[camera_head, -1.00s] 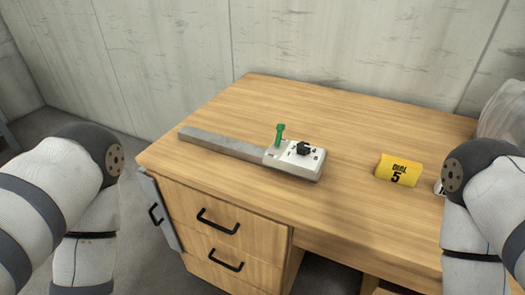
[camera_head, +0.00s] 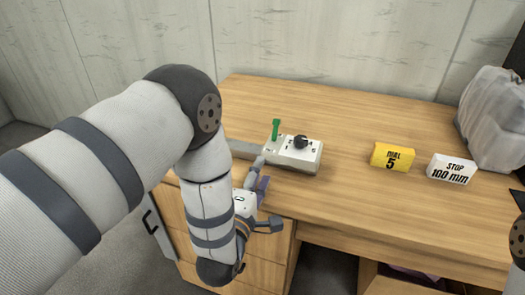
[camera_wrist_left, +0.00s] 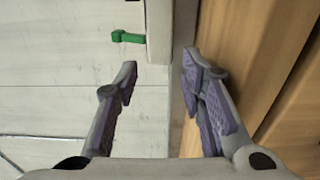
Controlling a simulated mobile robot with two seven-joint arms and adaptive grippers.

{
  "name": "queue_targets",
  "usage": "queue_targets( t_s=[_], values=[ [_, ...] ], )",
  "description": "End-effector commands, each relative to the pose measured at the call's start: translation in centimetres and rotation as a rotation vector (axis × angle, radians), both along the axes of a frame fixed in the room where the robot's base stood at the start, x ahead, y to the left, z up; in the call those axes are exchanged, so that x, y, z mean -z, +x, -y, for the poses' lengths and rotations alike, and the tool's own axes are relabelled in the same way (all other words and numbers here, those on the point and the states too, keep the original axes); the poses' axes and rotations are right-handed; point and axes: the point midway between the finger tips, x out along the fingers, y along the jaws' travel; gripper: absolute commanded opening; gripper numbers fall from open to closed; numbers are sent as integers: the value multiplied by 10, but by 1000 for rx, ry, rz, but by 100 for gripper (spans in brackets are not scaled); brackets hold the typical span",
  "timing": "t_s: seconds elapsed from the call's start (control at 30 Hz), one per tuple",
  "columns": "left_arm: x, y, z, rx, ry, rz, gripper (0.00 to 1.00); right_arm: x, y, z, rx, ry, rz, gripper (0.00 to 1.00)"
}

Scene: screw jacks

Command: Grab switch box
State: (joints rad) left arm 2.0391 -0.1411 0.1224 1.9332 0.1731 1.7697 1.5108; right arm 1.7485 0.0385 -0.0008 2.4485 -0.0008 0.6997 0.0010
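The switch box (camera_head: 305,155) is a pale grey box with a green lever (camera_head: 276,129) standing up and a black dial knob (camera_head: 301,142) on top. It lies near the front left edge of the desk, with a flat grey bar (camera_head: 240,149) running left from it. My left gripper (camera_head: 268,193) is open and empty, close in front of the box at the desk edge. In the left wrist view its spread fingers (camera_wrist_left: 160,65) point toward the box's pale edge (camera_wrist_left: 158,30), with the green lever (camera_wrist_left: 128,37) at left; no contact is clear. My right gripper is out of view.
The wooden desk (camera_head: 350,200) has drawers below its front left edge. A yellow "DIAL 5" block (camera_head: 391,157) and a white "STOP 100 mm" block (camera_head: 451,169) stand to the right. A grey bag-like object (camera_head: 492,118) is at the far right. The desk's back is clear.

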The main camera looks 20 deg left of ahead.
Motion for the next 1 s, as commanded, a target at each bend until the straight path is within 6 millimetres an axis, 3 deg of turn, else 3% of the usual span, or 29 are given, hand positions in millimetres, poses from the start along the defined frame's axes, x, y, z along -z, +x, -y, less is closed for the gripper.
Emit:
queue_targets(
  t_s=[0.3, 0.53, 0.7, 1.0],
  values=[
    [1, 51, -8, 1, 3, 0, 37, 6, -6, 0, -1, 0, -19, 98],
    [0, 54, -8, -1, 3, -1, 37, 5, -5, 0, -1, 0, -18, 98],
    [0, 54, -8, -1, 3, -1, 0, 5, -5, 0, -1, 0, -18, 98],
    [-3, 55, -8, -1, 4, 7, 0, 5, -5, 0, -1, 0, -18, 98]
  ],
)
